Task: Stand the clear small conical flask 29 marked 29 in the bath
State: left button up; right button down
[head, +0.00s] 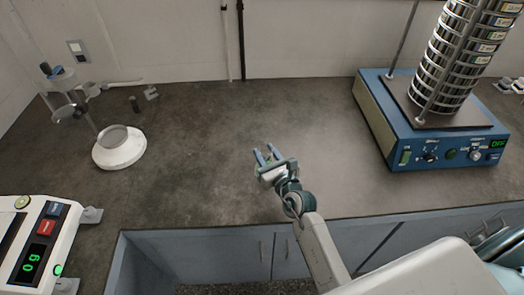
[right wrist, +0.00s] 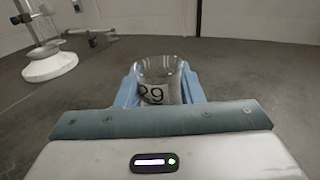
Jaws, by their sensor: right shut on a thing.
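The clear conical flask 29 (right wrist: 160,92) shows in the right wrist view, with a dark "29" on a pale label. My right gripper (head: 265,153) is shut on it, with a blue finger on either side. In the head view the gripper is above the bench near its front edge, and the clear flask is hard to make out there. The flask's lower part is hidden behind the gripper body in the wrist view. I cannot make out a bath in either view. My left gripper is not in view.
A blue sieve shaker (head: 377,118) with a tall sieve stack (head: 452,60) stands at the right. A white-based stand (head: 120,155) is at the left, and a balance (head: 38,240) reading 0 g is at the front left. The bench middle (head: 230,120) is clear.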

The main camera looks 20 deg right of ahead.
aim_at(266, 150)
jog(key=shift+w+d+f, duration=0.1)
jog(key=shift+w+d, duration=0.05)
jog(key=shift+w, duration=1.85)
pick_arm(q)
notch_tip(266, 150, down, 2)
jog(key=b, duration=0.2)
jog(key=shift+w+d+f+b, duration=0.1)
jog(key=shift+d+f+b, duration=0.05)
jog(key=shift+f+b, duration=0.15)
pick_arm(e)
notch_tip(266, 150, down, 4)
jog(key=shift+r, duration=0.15)
jog(key=shift+s, duration=0.1)
jog(key=c, duration=1)
grip_release()
jog(key=shift+o, duration=0.2)
